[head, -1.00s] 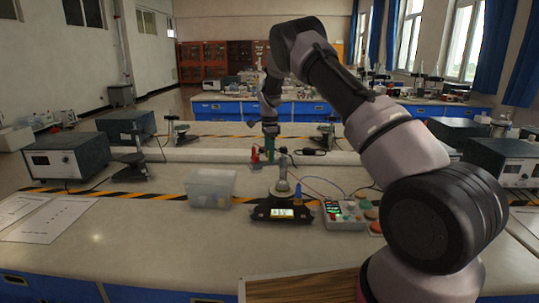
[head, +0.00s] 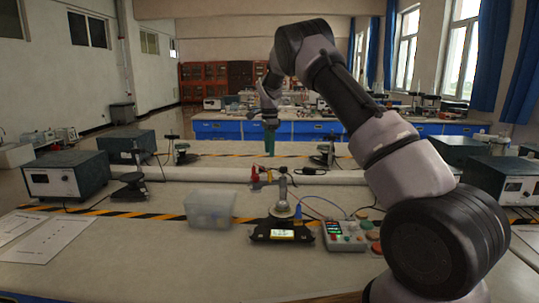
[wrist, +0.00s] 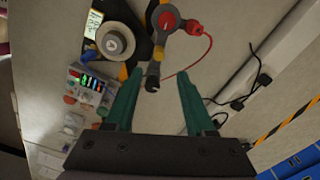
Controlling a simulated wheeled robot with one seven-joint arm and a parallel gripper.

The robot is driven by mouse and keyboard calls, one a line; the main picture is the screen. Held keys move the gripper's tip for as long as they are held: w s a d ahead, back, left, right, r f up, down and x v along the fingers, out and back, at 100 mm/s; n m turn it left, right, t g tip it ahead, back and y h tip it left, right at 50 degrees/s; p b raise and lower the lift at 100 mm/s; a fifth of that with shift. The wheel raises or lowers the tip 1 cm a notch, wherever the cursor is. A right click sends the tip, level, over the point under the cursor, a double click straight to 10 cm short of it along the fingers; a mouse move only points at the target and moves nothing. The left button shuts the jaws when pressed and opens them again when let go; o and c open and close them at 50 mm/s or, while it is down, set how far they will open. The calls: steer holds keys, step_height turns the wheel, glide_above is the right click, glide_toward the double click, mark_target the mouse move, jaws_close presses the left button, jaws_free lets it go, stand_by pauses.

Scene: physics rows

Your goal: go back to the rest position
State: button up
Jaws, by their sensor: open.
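My gripper (head: 269,141) has teal fingers and hangs in the air above the bench, beyond the small apparatus. In the wrist view my gripper (wrist: 158,80) has its two fingers spread apart with nothing held between them. The apparatus, a metal post on a black base (head: 262,232) with a lit display, stands below and nearer to me. Its round grey head with a red plug (wrist: 192,27) shows past the fingertips in the wrist view, apart from them. My arm arches up from the lower right and bends down to the gripper.
A control box (head: 343,236) with buttons stands right of the apparatus, and a clear plastic bin (head: 209,210) stands left. Dark instrument boxes (head: 66,175) line the left, with more (head: 497,183) at right. The front left of the bench is mostly clear, with paper sheets (head: 48,240).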

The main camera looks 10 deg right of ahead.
steer(key=s+d+r+n+t+y, duration=0.1)
steer(key=s+d+r+n+t, duration=0.2)
steer(key=s+r, duration=0.75)
steer(key=s+d+r+n+y, duration=0.1)
steer(key=s+d+r+n, duration=0.1)
steer(key=s+d+r, duration=0.65)
steer(key=s+r+n+t, duration=0.1)
steer(key=s+n+t, duration=0.1)
steer(key=s, duration=1.1)
steer(key=s+a+r+n+t, duration=0.1)
steer(key=s+n, duration=0.3)
steer(key=s, duration=0.9)
steer(key=shift+s+a+r+n+t, duration=0.2)
steer(key=shift+r+n+t, duration=0.1)
steer(key=shift+t, duration=0.3)
